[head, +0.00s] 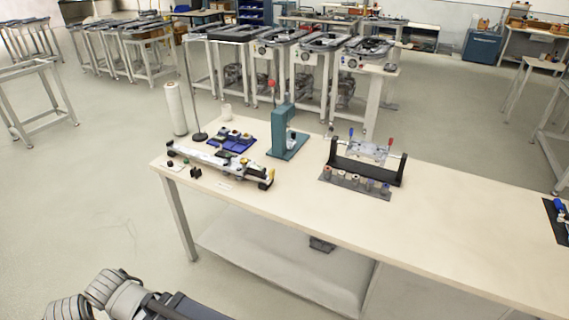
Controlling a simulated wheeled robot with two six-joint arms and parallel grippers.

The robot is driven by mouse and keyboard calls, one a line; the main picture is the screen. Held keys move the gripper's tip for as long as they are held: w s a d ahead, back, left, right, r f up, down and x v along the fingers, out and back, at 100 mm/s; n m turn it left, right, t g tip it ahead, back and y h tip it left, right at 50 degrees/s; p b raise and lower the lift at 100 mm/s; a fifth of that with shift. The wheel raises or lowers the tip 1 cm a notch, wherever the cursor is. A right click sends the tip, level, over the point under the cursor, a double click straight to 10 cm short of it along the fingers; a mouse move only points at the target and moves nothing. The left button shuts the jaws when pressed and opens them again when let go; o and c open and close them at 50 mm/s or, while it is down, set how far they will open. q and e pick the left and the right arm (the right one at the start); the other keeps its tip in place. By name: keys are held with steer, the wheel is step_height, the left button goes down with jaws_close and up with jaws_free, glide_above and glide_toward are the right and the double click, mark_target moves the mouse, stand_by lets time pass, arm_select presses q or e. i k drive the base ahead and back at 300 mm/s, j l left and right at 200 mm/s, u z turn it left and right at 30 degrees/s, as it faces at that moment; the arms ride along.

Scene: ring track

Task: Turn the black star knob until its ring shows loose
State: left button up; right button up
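I cannot make out the black star knob or its ring for certain at this distance. On the left end of the long table lies a long pale rail fixture (218,165) with black end pieces; a black part (266,181) sits at its right end. Neither of my grippers is in view; only grey links of one of my arms show at the bottom left, well short of the table.
Open floor lies left.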

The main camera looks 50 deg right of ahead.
mark_target(228, 156)
steer(key=z, duration=1.35)
